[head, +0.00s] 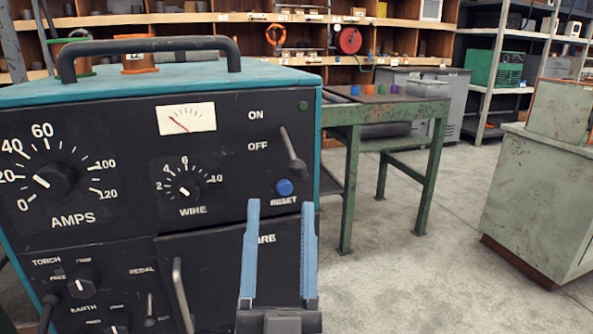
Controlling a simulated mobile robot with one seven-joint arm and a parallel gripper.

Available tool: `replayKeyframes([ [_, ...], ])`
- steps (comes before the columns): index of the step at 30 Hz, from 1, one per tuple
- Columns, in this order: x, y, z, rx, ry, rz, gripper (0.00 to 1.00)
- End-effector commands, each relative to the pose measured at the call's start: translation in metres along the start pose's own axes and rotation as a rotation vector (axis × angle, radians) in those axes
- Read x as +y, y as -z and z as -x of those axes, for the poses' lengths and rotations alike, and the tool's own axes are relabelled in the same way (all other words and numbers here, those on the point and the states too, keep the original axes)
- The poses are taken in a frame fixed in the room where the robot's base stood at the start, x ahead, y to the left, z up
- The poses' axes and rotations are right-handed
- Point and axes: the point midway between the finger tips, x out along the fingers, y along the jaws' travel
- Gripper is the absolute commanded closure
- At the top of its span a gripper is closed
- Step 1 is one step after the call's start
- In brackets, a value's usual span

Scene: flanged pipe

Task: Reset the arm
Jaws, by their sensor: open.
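My gripper (280,225) shows at the lower middle of the head view, with its two blue fingers pointing up and spread apart. Nothing is between the fingers. Behind it stands a teal and black welding machine (120,180) with dials, a meter and an ON/OFF lever. A blue RESET button (284,187) is on its front panel, just above and between the fingertips in the picture. I cannot tell how far the fingers are from the panel. The fingers cover part of the lower panel and its lettering. Only the end of my arm shows.
A green metal table (352,180) with small coloured items stands behind the machine to the right. A grey-green cabinet (540,195) is at the right edge. Shelves (300,58) line the back. The concrete floor (420,275) between table and cabinet is clear.

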Motion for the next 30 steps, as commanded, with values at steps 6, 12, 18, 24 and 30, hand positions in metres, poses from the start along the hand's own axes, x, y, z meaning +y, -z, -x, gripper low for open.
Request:
replayKeyframes([
  [6, -0.021, 0.096, -0.082, 0.005, 0.056, 0.090, 0.42],
  [12, -0.025, 0.175, -0.107, -0.010, 0.037, 0.172, 0.42],
  [18, -0.028, 0.229, -0.139, -0.033, 0.010, 0.200, 0.42],
  [24, -0.036, 0.265, -0.182, -0.035, 0.012, 0.199, 0.42],
  [30, -0.046, 0.305, -0.229, -0.036, 0.013, 0.198, 0.42],
])
